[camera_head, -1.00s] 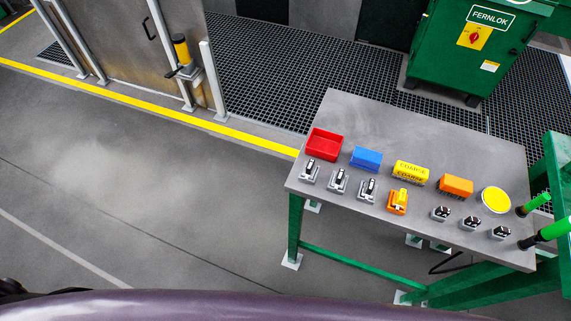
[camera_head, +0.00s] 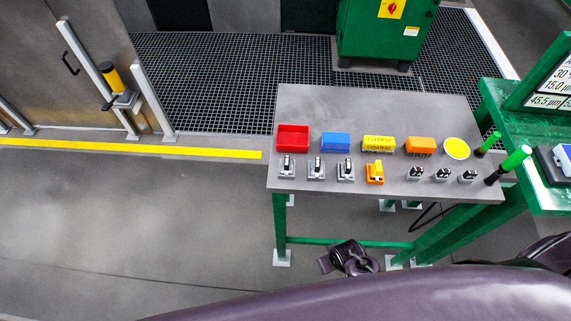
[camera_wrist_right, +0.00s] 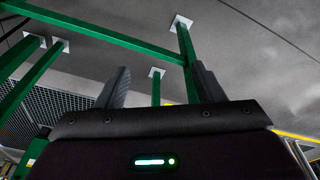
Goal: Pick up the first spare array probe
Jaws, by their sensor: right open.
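Several small probe-like pieces stand in a row along the near edge of the grey table. Three grey holders with black-and-white pieces are on the left: the first (camera_head: 286,167), second (camera_head: 316,169) and third (camera_head: 346,170). Beside them is an orange-and-yellow piece (camera_head: 375,172). Three smaller dark-topped blocks, the leftmost here (camera_head: 415,173), stand to the right. I cannot tell which is the first spare array probe. My right gripper (camera_wrist_right: 160,70) is open and empty in the right wrist view, low among green table legs. My left gripper is not in view.
The table (camera_head: 380,105) also bears a red bin (camera_head: 292,137), blue block (camera_head: 335,142), yellow block (camera_head: 379,143), orange block (camera_head: 419,146) and yellow disc (camera_head: 456,148). Green-handled tools (camera_head: 508,165) stand at its right end, beside a green bench (camera_head: 545,190). Floor left of the table is clear.

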